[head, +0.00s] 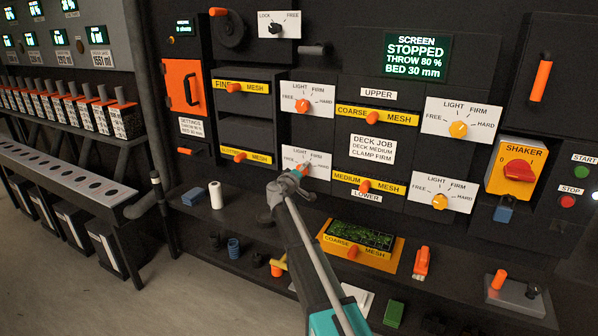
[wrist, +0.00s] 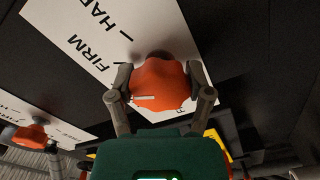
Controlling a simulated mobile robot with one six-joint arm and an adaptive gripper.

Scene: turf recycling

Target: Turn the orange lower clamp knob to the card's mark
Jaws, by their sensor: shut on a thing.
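The orange lower clamp knob (wrist: 163,82) sits on a white dial plate in the wrist view, its white pointer line toward the picture's left. The words FIRM and HARD show on the plate (wrist: 85,45); the rest of the scale is hidden. My gripper (wrist: 160,92) is shut on the knob, one finger on each side. In the head view my gripper (head: 297,176) is at the lower left dial (head: 318,158) and covers most of the knob. The job card (head: 372,150) reads deck medium, clamp firm.
The MEDIUM MESH drawer (head: 370,188) is right of my gripper, the lower right dial (head: 440,201) farther right. The upper left dial (head: 302,105) is above. The screen (head: 416,58) reads stopped. A COARSE MESH tray (head: 390,257) and loose parts lie on the bench below.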

